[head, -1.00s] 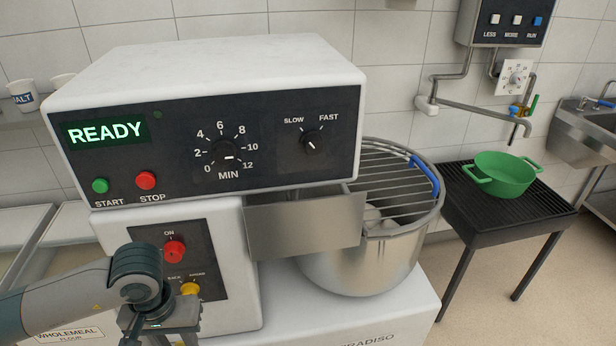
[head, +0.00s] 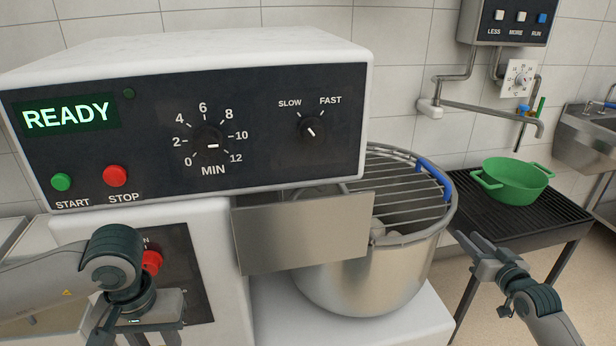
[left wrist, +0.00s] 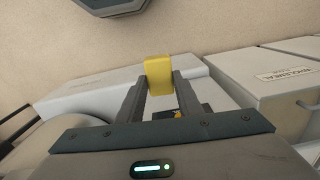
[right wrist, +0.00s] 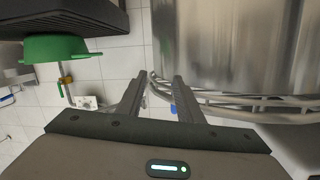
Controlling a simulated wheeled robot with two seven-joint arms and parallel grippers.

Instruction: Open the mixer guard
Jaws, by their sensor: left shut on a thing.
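The mixer guard (head: 395,182) is a grey wire grille lying across the top of the steel bowl (head: 365,285), with a blue grip (head: 433,178) on its right rim. It also shows in the right wrist view (right wrist: 235,103), with the blue grip (right wrist: 173,109) beyond and between my finger lines. My right gripper (head: 468,238) is open and empty, just right of the bowl and apart from the guard. My left gripper (left wrist: 160,82) is shut on a yellow block (left wrist: 159,75). In the head view it is low at the left, its fingertips cut off by the frame.
The mixer's control head (head: 190,120) reads READY and overhangs the bowl's left side. A steel plate (head: 303,232) stands before the bowl. A green pot (head: 513,183) sits on a black stand (head: 560,215) at the right. A water pipe (head: 485,115) runs behind.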

